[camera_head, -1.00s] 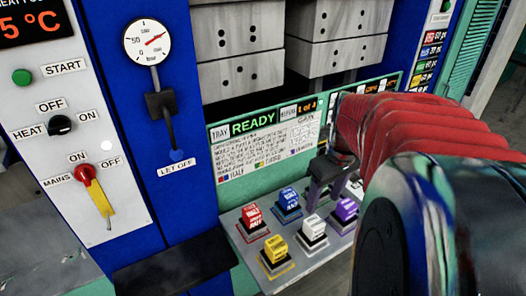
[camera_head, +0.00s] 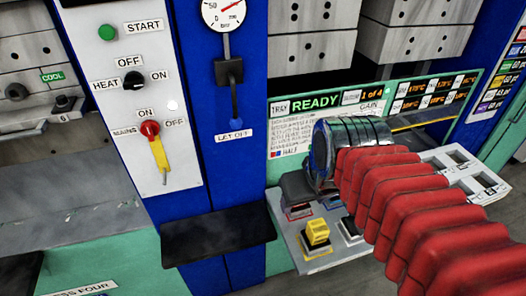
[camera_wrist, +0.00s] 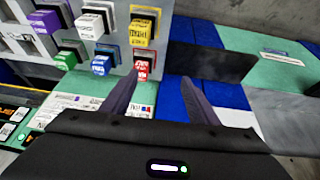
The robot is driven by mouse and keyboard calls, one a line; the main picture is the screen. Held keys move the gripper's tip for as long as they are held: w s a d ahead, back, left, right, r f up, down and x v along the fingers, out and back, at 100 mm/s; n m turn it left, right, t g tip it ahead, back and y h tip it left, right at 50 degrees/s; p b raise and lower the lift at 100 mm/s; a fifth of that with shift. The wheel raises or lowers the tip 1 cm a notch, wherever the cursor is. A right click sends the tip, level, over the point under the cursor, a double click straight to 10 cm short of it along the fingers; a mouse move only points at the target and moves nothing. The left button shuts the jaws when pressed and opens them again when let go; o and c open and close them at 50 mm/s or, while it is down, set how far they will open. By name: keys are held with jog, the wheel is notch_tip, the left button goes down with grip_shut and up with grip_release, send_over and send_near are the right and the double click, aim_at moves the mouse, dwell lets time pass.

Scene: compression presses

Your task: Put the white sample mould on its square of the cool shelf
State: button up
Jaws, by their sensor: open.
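The white sample mould (camera_wrist: 92,22) stands in its socket in the tray, between the purple and yellow moulds in the wrist view. In the head view my arm hides most of it; only a pale part (camera_head: 350,227) shows. My gripper (camera_wrist: 163,80) is open, with nothing between its fingers. Its left finger is near the red mould (camera_wrist: 143,66) in the picture; I cannot tell whether they touch. In the head view my gripper (camera_head: 299,190) is over the tray's left end. I cannot make out the cool shelf's squares; a green COOL label (camera_head: 52,76) shows at far left.
Yellow (camera_head: 317,233), purple (camera_wrist: 47,20), blue (camera_wrist: 101,63) and green (camera_wrist: 67,58) moulds stand close by. A black ledge (camera_head: 218,238) juts out left of the tray. The grey surface (camera_head: 60,190) at far left looks largely clear.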

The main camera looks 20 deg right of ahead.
jog(key=shift+t+y, duration=0.3)
jog(key=shift+t, duration=0.1)
jog(key=a, duration=0.1)
jog(key=s+a, duration=0.1)
jog(key=a, duration=0.1)
jog(key=shift+s+a+r, duration=0.1)
jog(key=shift+s+a, duration=0.25)
jog(key=shift+a, duration=0.05)
dwell(0.7)
